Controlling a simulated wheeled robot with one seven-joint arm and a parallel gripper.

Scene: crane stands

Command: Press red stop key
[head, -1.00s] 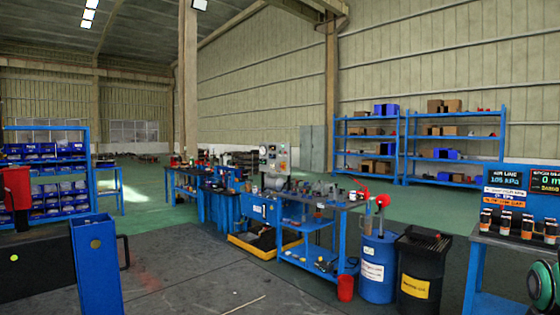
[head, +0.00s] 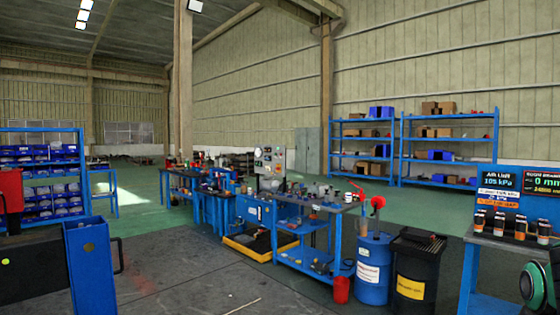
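No red stop key can be made out for certain. At the right, a bench carries a blue display board (head: 487,181) reading "105 kPa" and a dark screen (head: 546,181) reading "0 mm". Several orange-and-black upright items (head: 499,222) stand in a row below the board; any keys on them are too small to tell. A pale panel with gauges and small coloured spots (head: 270,160) stands farther off, on the middle benches. My gripper is not in view.
A blue drum (head: 374,270) and a black drum (head: 416,268) stand left of the right bench, beside a red bucket (head: 341,290). A blue upright box (head: 92,268) stands near left. Blue shelves (head: 398,150) line the back wall. Grey floor (head: 200,285) is open in the middle.

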